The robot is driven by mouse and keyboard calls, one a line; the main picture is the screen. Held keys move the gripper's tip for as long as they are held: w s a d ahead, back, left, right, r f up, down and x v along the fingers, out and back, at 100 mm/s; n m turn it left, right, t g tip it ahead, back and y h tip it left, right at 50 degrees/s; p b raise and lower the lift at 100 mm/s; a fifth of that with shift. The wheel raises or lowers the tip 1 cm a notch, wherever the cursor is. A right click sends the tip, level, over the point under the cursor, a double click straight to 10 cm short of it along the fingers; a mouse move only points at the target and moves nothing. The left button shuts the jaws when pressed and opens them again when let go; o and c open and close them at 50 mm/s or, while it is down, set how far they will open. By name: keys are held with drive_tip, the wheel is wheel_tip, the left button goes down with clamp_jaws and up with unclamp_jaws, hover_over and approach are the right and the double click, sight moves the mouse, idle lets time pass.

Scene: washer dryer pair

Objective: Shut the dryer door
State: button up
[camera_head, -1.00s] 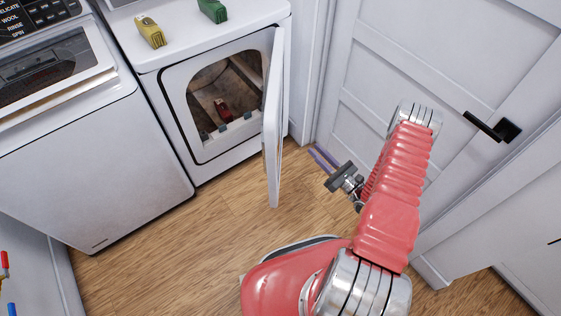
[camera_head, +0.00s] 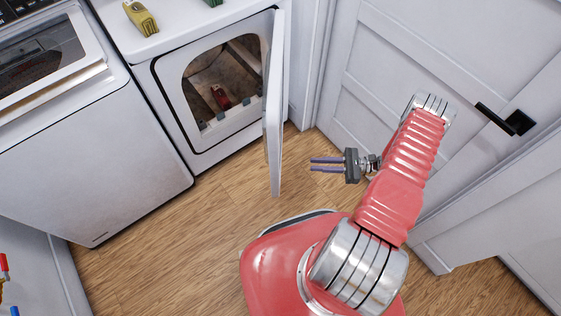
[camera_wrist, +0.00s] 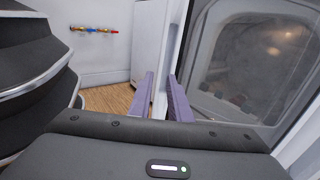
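The dryer (camera_head: 158,41) stands at the upper left of the head view with its round-cornered opening exposed. Its white door (camera_head: 274,115) stands open, swung out from the right side of the opening and seen nearly edge-on. In the wrist view the door (camera_wrist: 173,45) shows its free edge just beyond the fingertips, with a dark window to the right. My gripper (camera_head: 312,164) is to the right of the door, its purple fingers pointing left at the door's outer face near the free edge. The fingers are apart and empty, and a gap to the door shows.
A white washer (camera_head: 95,150) stands left of the dryer. A red item (camera_head: 221,97) lies inside the dryer; a yellow item (camera_head: 141,17) sits on top. A panelled room door (camera_head: 400,60) with a black handle is close behind my arm. Wood floor (camera_head: 190,240) in front is clear.

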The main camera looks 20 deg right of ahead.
drive_tip(key=x, duration=1.3)
drive_tip(key=shift+w+a, duration=0.25)
drive_tip(key=shift+a, duration=0.05)
clamp_jaws()
drive_tip(key=shift+s, duration=0.1)
drive_tip(key=shift+a, duration=0.4)
